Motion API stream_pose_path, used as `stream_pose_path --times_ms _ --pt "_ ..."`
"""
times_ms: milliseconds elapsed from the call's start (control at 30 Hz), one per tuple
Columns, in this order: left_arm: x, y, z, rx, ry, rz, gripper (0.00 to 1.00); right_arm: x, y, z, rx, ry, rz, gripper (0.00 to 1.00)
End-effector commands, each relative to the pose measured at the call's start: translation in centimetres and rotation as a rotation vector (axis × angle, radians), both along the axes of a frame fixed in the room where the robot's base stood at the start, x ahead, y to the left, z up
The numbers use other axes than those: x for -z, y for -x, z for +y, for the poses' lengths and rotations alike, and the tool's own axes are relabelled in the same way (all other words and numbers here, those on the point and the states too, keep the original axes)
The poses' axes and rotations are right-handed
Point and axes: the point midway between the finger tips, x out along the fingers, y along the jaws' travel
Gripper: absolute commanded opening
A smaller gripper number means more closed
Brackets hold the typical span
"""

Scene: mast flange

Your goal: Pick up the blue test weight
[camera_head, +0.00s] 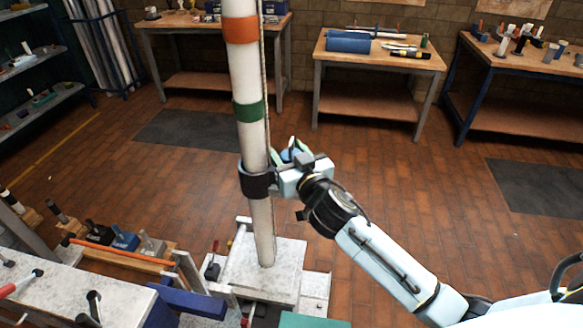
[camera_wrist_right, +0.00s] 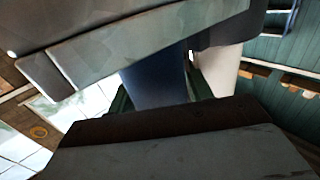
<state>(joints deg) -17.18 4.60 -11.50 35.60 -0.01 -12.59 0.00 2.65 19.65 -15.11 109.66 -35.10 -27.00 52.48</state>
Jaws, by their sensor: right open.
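My right gripper (camera_head: 291,158) is beside the white mast (camera_head: 260,225), just above its dark collar (camera_head: 257,183). A small blue piece (camera_head: 292,155) shows there, mostly hidden by my gripper; I take it to be the blue test weight. In the right wrist view a dark blue body (camera_wrist_right: 157,85) lies between my two open fingers, with the white mast (camera_wrist_right: 222,75) behind it to the right. Whether the fingers touch the blue body cannot be told. My left gripper is not in view.
A stone base plate (camera_head: 285,265) carries the mast. A grey bench with tools (camera_head: 60,300) stands at lower left. Tables (camera_head: 375,60) line the back wall, one with a blue roll (camera_head: 348,41). Brick floor between is clear, with dark mats (camera_head: 535,185).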

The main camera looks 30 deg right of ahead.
Motion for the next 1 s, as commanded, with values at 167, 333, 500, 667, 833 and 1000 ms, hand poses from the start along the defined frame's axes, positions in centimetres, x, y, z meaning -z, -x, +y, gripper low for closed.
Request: stream_pose_path --times_ms 167,333,500,667,833,1000 --pt "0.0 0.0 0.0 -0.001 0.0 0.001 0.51 0.0 0.0 0.0 0.0 0.0 0.0 0.33" --pt "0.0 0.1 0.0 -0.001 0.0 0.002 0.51 -0.1 0.0 0.0 0.0 0.0 -0.002 0.15" --pt "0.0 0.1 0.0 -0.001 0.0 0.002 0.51 -0.1 0.0 0.0 0.0 0.0 -0.002 0.15" --pt "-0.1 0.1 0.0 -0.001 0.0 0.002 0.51 -0.6 0.0 0.0 0.0 0.002 -0.004 0.15" --pt "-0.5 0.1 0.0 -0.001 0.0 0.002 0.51 -2.5 0.0 0.0 0.0 0.0 -0.006 0.15" --pt "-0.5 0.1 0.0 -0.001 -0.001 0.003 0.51 -3.5 1.7 0.1 -0.002 -0.001 0.0 0.15"
